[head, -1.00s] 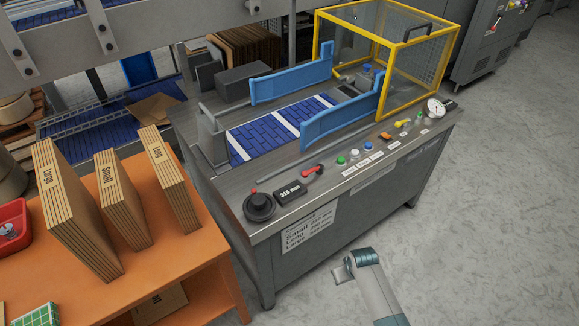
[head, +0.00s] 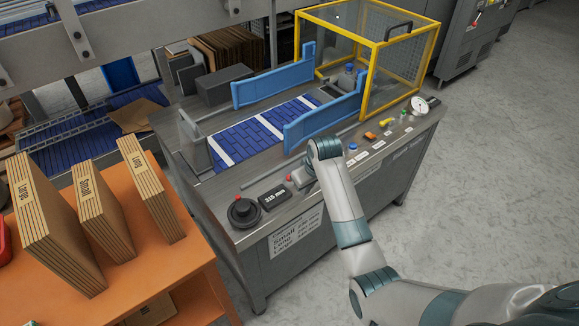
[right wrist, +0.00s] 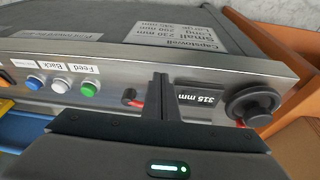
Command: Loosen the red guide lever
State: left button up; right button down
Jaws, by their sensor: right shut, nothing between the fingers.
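The red guide lever shows in the right wrist view (right wrist: 136,102) on the machine's front ledge, just left of my fingertips and partly hidden by them. In the head view only a bit of its red (head: 289,178) shows beside my right gripper (head: 303,179), which covers the rest. My right gripper (right wrist: 162,92) is shut and empty, its fingers between the lever and the display. I cannot tell whether they touch the lever. The black display (head: 274,196) reads 315 mm. My left gripper is out of view.
A black handwheel with a red knob (head: 242,211) stands left of the display. Green, white and blue buttons (right wrist: 61,86) sit on the lever's other side. Blue guide rails (head: 272,85) and a yellow-framed guard (head: 372,85) rise behind. An orange table (head: 172,262) with cartons is at left.

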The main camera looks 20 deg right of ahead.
jog(key=w+a+r, duration=0.1)
jog(key=w+r, duration=0.9)
jog(key=shift+a+r+n+y, duration=0.3)
jog(key=shift+a+n+y, duration=0.05)
jog(key=shift+n+y, duration=0.05)
jog(key=shift+f, duration=0.1)
jog(key=p+x, duration=0.1)
jog(key=x, duration=0.8)
jog(key=shift+w+f, duration=0.15)
jog(key=shift+f, duration=0.2)
jog(key=shift+f+p, duration=0.1)
jog(key=shift+p, duration=0.35)
jog(key=shift+s+d+f+p, duration=0.1)
jog(key=shift+s+d+p, duration=0.1)
jog(key=shift+s+p, duration=0.3)
jog(key=shift+s+d+p, duration=0.2)
jog(key=shift+s+d, duration=0.05)
jog(key=shift+s, duration=0.45)
jog(key=shift+s+d+f+p, duration=0.2)
jog(key=shift+s+f+p, duration=0.1)
jog(key=shift+s, duration=0.3)
